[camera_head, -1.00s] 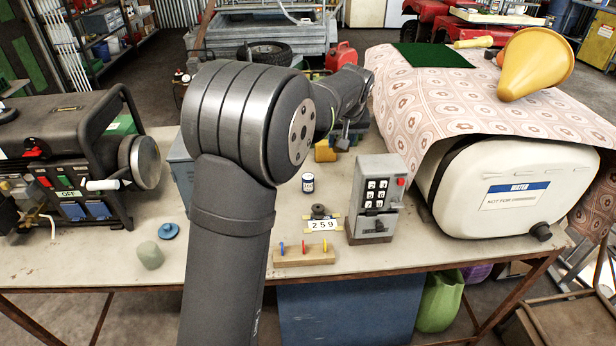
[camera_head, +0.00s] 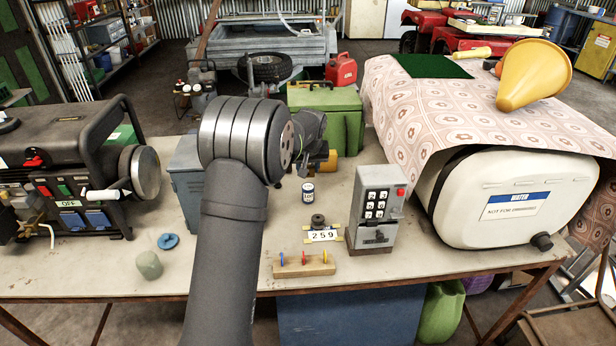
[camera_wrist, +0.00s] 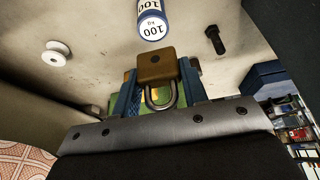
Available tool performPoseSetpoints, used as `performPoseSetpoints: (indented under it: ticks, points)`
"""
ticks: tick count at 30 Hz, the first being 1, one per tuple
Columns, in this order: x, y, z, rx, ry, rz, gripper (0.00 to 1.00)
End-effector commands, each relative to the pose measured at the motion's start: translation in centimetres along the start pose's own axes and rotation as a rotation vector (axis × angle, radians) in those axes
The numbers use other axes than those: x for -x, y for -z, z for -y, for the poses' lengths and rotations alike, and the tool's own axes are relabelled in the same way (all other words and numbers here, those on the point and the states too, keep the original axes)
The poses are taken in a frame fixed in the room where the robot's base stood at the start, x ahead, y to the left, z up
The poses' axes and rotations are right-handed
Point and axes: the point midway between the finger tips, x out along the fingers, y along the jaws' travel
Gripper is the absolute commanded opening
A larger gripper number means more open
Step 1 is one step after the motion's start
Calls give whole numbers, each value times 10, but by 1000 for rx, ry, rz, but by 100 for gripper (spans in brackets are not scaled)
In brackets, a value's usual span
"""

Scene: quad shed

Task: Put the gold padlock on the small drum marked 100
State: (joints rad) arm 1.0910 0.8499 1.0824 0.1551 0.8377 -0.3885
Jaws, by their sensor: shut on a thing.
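My gripper (camera_wrist: 160,92) is shut on the gold padlock (camera_wrist: 155,66), with a blue finger on each side of it in the wrist view. The padlock's steel shackle points back toward my wrist. In the head view the gold padlock (camera_head: 328,163) shows beside the end of my arm, above the table; the fingers are mostly hidden there. The small drum (camera_head: 307,192) is white and blue and stands upright on the table, nearer the front than the padlock. In the wrist view the drum (camera_wrist: 153,24), marked 100, lies just beyond the padlock, apart from it.
A grey keypad box (camera_head: 375,208) stands right of the drum. A 259 tag (camera_head: 323,236) and a wooden peg block (camera_head: 304,267) lie in front. A green box (camera_head: 327,108) is behind. The wrist view shows a dark bolt (camera_wrist: 214,40) and white spool (camera_wrist: 57,54).

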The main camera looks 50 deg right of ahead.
Motion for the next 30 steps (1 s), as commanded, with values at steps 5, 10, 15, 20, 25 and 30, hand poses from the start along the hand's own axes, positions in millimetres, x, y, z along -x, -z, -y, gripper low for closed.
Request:
performPoseSetpoints:
  ticks: [5, 10, 15, 20, 25, 30]
  points:
    - [-23, -10, 0, -2, 1, 3, 14]
    - [-34, -15, 0, -1, 1, 0, 14]
    - [-34, -15, 0, -1, 0, 0, 14]
    - [-37, -16, 0, -1, 1, 1, 44]
    - [-37, -16, 0, -1, 1, 1, 62]
    - [-37, -16, 0, -1, 1, 1, 62]
